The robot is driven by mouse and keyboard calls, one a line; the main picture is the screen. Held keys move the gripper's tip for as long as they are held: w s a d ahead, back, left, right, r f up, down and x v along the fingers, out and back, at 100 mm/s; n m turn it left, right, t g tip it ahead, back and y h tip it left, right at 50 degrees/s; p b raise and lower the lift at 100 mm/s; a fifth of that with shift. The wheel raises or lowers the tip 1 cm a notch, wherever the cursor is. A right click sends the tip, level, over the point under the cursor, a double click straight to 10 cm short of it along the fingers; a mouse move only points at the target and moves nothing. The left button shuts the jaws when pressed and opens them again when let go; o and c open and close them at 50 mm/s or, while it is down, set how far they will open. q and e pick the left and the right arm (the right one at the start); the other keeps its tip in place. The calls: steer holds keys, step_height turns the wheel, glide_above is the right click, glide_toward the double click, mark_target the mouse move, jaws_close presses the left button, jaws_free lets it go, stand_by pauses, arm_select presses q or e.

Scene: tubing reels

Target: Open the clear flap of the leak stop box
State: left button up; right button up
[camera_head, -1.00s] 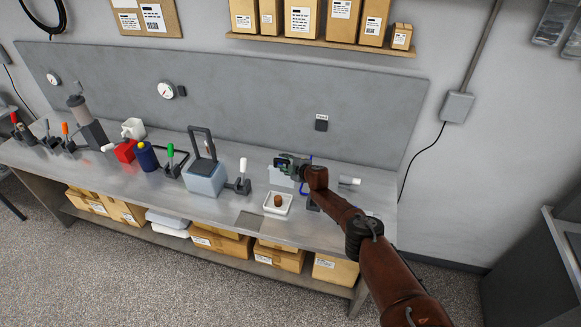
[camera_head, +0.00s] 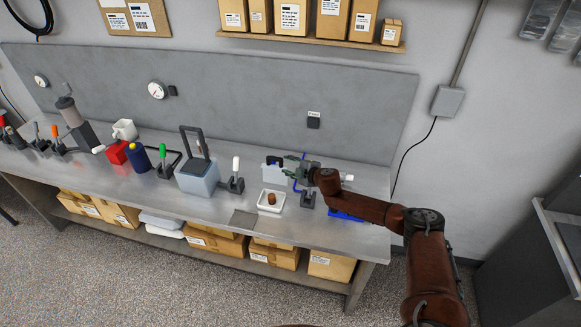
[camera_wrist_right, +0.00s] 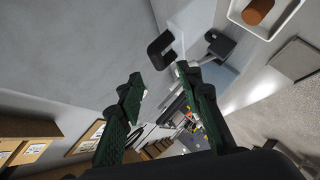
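A small pale box (camera_head: 271,175), which looks like the leak stop box, stands on the bench near its right end. A dark piece (camera_head: 274,160) sits at its top. My right gripper (camera_head: 300,171) is just right of the box in the head view. In the wrist view its green fingers (camera_wrist_right: 159,76) are apart and empty, with the handle beyond the tips. My left gripper is not in view.
A white tray (camera_head: 262,205) with a brown cork-like piece (camera_head: 271,198) lies in front of the box. A clamp with a white handle (camera_head: 236,170) and a pale blue box with a dark frame (camera_head: 200,184) stand to the left. A grey panel (camera_head: 240,95) rises behind.

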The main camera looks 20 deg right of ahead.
steer(key=shift+v, duration=0.8)
steer(key=shift+a, duration=0.15)
